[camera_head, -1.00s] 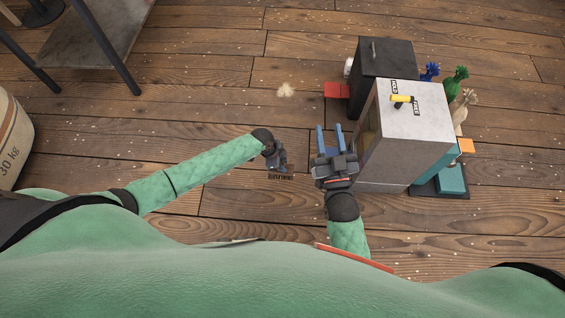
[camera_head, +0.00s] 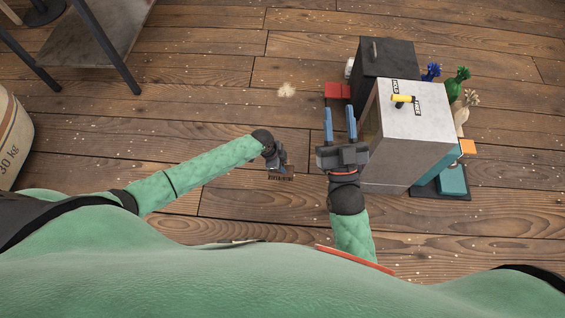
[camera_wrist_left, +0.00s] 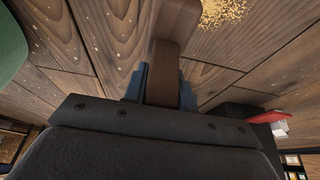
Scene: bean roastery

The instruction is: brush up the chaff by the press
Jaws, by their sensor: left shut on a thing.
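The chaff is a small pale pile (camera_head: 286,90) on the wooden floor, left of the machines; in the left wrist view it shows as golden flakes (camera_wrist_left: 224,12) at the top. My left gripper (camera_head: 282,164) is shut on the brown wooden handle of a brush (camera_wrist_left: 176,28), below the pile in the head view. The brush's dark bristle edge (camera_head: 280,177) shows under the gripper. My right gripper (camera_head: 340,125) is open and empty, its blue fingers apart, close to the left side of the grey box machine (camera_head: 425,125). I cannot tell which machine is the press.
A black box (camera_head: 388,58) stands behind the grey machine, with a red piece (camera_head: 337,91) at its left. A metal table (camera_head: 108,35) is at upper left and a sack (camera_head: 12,140) at far left. Floor around the pile is clear.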

